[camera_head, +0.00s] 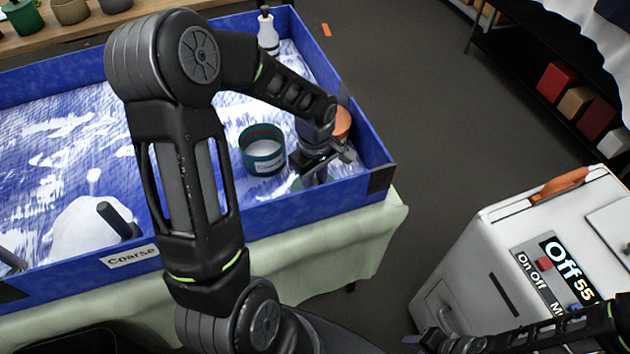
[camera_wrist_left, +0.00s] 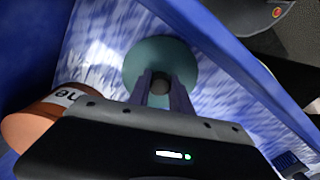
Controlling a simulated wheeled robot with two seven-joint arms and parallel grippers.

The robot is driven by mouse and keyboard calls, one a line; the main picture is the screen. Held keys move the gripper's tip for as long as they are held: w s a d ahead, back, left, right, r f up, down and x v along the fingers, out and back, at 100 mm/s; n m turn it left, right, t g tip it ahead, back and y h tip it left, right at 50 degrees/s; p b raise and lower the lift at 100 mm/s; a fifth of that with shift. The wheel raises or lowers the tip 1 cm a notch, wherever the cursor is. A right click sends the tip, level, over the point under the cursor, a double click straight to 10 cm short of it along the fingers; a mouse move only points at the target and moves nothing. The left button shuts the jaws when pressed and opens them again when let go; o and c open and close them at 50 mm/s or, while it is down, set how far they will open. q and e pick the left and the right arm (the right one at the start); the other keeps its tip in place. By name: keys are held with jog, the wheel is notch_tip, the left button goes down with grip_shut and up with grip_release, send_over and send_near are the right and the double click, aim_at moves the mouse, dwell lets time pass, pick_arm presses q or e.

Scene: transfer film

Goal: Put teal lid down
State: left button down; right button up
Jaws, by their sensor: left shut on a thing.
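The teal lid (camera_wrist_left: 180,58) is a round disc with a small dark knob, seen under my left gripper (camera_wrist_left: 160,88) in the wrist view. The fingers are shut on the knob. In the head view only part of the lid (camera_head: 297,184) shows below my left gripper (camera_head: 315,176), near the right end of the blue tray (camera_head: 290,217). I cannot tell whether the lid touches the tray floor. An open teal pot (camera_head: 263,158) with a white label stands just left of the lid. My right gripper (camera_head: 436,341) is at the bottom edge, its jaws unclear.
An orange pot (camera_head: 343,121) stands beyond my left gripper, partly hidden; it also shows in the wrist view (camera_wrist_left: 27,130). A white bottle (camera_head: 268,35) stands at the tray's back. A white mound (camera_head: 85,230) lies at the left. A white machine (camera_head: 470,260) stands right.

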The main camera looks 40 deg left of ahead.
aim_at(315, 182)
pick_arm(q)
jog(key=shift+f, duration=0.2)
jog(key=c, duration=1.2)
grip_release()
jog(key=shift+o, duration=0.2)
jog(key=shift+r, duration=0.15)
jog(key=shift+r, duration=0.5)
notch_tip(315, 182, up, 11)
jog(key=shift+r, duration=0.1)
